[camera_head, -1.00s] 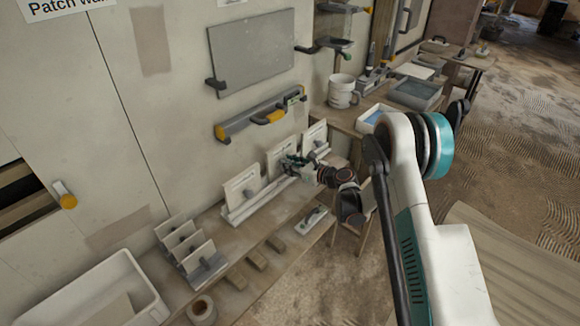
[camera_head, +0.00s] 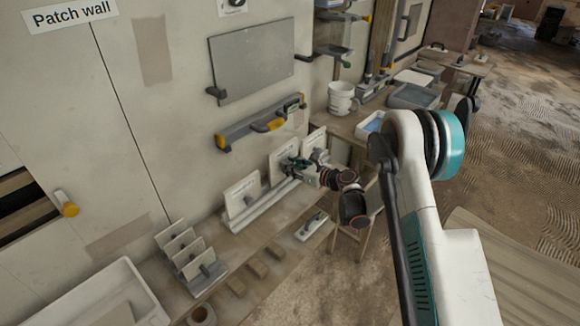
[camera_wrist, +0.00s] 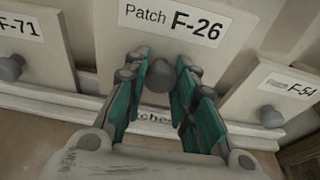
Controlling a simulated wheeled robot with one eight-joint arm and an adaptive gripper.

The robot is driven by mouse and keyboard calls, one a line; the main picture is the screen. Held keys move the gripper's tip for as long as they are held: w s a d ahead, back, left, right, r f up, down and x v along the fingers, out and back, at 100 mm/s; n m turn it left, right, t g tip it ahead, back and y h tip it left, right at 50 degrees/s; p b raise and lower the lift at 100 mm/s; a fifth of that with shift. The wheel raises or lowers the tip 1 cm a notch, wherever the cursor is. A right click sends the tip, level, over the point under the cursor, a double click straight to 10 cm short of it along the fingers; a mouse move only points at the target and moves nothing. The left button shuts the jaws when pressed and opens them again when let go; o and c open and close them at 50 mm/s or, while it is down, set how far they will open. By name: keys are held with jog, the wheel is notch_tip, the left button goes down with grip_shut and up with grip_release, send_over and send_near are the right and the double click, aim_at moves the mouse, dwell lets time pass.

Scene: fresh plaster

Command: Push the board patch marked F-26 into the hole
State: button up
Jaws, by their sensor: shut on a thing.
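The board patch F-26 (camera_wrist: 193,58) is a pale square board with a white label and a grey knob, filling the middle of the wrist view. It is the middle patch (camera_head: 283,153) of three in the head view. My gripper (camera_wrist: 160,82) is shut on its knob, one teal finger on each side; it also shows in the head view (camera_head: 296,165). The fingers hide part of the board's lower area, so I cannot tell whether it touches the rack. The hole (camera_head: 24,207) is a dark wall opening with slats at far left.
Patch F-71 (camera_wrist: 32,45) stands left and patch F-54 (camera_wrist: 268,95) right, close by on the rack rail (camera_wrist: 60,104). A long yellow-ended tool (camera_head: 240,128) hangs on the wall above. Several small boards (camera_head: 185,250) and a white tub (camera_head: 100,290) are at lower left.

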jog(key=shift+f+b+v, duration=0.15)
jog(key=shift+f+v, duration=0.05)
jog(key=shift+v, duration=0.6)
jog(key=shift+f+b+v, duration=0.15)
jog(key=shift+f+v, duration=0.05)
jog(key=shift+v, duration=0.6)
jog(key=shift+f+b+v, duration=0.15)
jog(key=shift+f+v, duration=0.05)
jog(key=shift+v, duration=0.6)
jog(key=shift+s+d+r, duration=0.1)
jog(key=shift+d, duration=0.05)
